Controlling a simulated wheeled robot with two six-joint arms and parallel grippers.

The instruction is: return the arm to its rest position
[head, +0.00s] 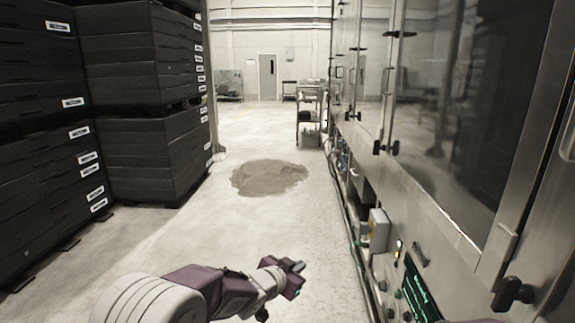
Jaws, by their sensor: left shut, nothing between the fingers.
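My left arm, white and purple, reaches in from the bottom left of the head view. Its gripper (294,275) is shut and empty, held over the pale floor to the left of the washer's control panel. It appears clear of the machine. A sliver of purple at the bottom right edge may be part of my right arm; the right gripper does not show.
The tunnel washer (440,195) with glass doors, handles and a lit control panel (415,290) lines the right side. Stacked black crates (140,150) stand on the left. A wet patch (268,178) lies on the open aisle floor. A metal cart (310,115) stands farther back.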

